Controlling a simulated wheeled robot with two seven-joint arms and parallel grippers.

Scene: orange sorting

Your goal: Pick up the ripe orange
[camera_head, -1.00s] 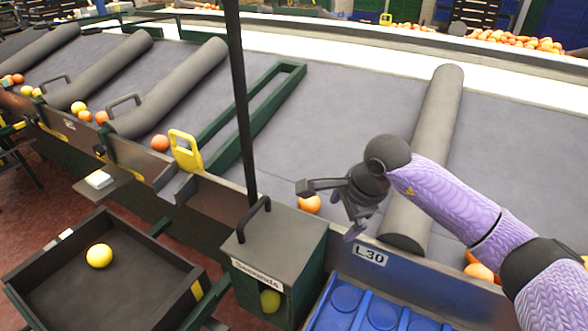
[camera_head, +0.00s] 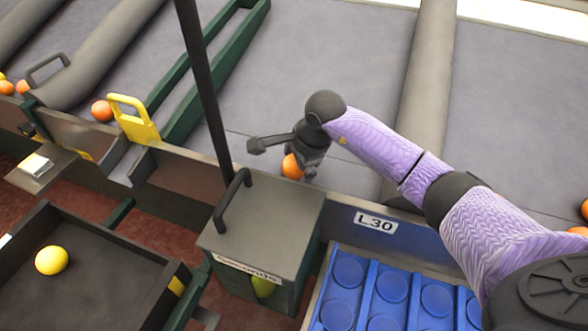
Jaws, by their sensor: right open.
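An orange fruit (camera_head: 292,167) lies on the grey sorting table (camera_head: 300,60) near its front edge, behind the grey box. My right gripper (camera_head: 283,165) is open, directly over and around this orange, and partly covers it. I cannot tell whether its fingers touch the fruit. Another orange (camera_head: 102,110) lies on the table at the left, beside the yellow handle. More oranges (camera_head: 580,231) show at the right edge, partly cut off. My left gripper is not in view.
A grey box (camera_head: 265,225) with a handle and a yellow-green fruit inside stands in front. A black tray (camera_head: 110,285) holds a yellow fruit (camera_head: 51,260). A blue tray (camera_head: 400,265) with round hollows lies at the front right.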

